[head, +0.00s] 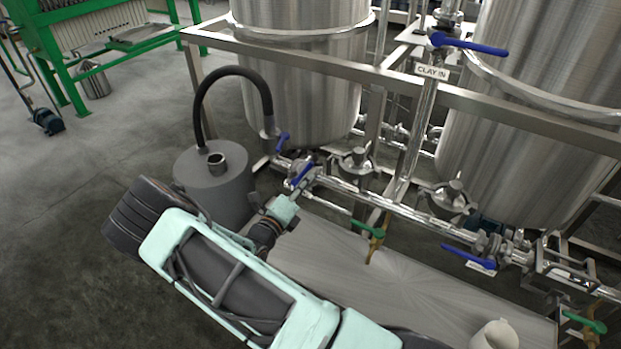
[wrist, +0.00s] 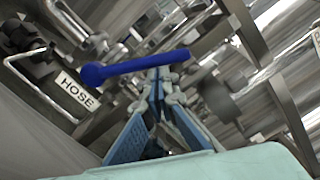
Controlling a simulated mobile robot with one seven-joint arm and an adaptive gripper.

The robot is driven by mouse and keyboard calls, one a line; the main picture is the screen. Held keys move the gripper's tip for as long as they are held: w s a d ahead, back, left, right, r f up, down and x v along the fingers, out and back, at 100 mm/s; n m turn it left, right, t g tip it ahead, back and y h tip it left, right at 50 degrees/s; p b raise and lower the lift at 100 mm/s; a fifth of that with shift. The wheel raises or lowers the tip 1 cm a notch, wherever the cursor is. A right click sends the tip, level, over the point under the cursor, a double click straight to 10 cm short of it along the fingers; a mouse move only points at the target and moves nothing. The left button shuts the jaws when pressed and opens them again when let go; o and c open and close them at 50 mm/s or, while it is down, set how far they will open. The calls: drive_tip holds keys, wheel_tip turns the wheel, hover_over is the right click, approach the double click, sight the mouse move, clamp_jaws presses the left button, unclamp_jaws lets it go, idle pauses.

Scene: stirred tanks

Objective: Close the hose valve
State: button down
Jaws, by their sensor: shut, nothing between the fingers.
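The hose valve's blue lever (wrist: 135,66) lies across the wrist view, near the white HOSE label (wrist: 77,90). My gripper (wrist: 161,84) is shut and empty, its fingertips meeting just below the lever. I cannot tell whether they touch it. In the head view my gripper (head: 300,188) is among the pipes at the lower left of the tanks, beside a blue lever (head: 302,173). Another blue lever (head: 282,142) stands just behind it, close to the lower end of the black hose (head: 238,72). The valve body is partly hidden.
A grey drum (head: 215,180) stands left of my gripper. A CLAY IN valve with a blue lever (head: 470,44) is higher up. A green lever (head: 368,228) and another blue lever (head: 468,256) are to the right. Steel frame rails (head: 300,62) cross before the tanks.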

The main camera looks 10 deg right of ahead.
drive_tip(key=shift+w+a+r+n+p, duration=0.5)
drive_tip(key=shift+w+a+n+p, duration=0.15)
drive_tip(key=shift+n, duration=0.4)
drive_tip(key=shift+w+a+r+n+p, duration=0.5)
drive_tip(key=shift+w+a+n, duration=0.2)
drive_tip(key=shift+n, duration=0.35)
drive_tip(key=shift+a, duration=0.1)
